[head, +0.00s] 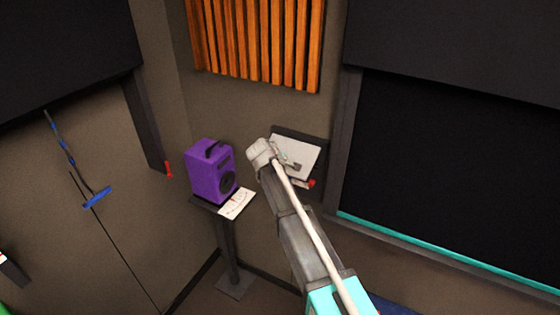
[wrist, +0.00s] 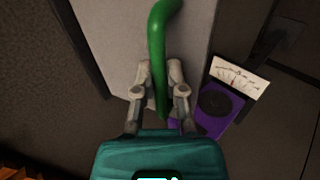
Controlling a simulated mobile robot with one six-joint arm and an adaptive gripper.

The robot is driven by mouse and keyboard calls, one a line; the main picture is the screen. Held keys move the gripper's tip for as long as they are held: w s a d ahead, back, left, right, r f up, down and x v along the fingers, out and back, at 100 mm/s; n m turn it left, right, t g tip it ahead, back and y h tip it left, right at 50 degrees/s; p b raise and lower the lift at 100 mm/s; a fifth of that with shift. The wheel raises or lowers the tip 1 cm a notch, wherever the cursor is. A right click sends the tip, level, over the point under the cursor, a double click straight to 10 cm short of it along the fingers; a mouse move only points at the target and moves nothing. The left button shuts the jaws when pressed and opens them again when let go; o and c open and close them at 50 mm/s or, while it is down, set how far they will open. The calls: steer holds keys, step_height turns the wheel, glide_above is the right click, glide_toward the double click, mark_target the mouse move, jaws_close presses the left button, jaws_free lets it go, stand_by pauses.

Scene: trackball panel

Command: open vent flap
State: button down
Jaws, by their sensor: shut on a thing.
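The vent flap appears as a pale panel in a dark frame (head: 308,158) on the back wall in the head view. In the wrist view its pale grey face (wrist: 115,35) fills the upper middle. A curved green handle (wrist: 159,30) stands out in front of that face. My gripper (wrist: 160,72) is shut on the green handle, which runs between its two fingers. In the head view my gripper (head: 291,163) is small in front of the panel, and my arm covers the panel's lower left. The handle cannot be made out there.
A purple speaker (head: 212,172) stands on a dark stand (head: 228,245) left of the panel, with a white dial meter (head: 237,204) beside it. Orange slats (head: 258,45) hang above. A red-tipped part (head: 312,183) sits below the panel. A dark window (head: 460,170) lies right.

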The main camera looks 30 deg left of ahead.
stand_by(0.3)
steer(key=c, duration=0.7)
jaws_free()
steer(key=shift+w, duration=0.1)
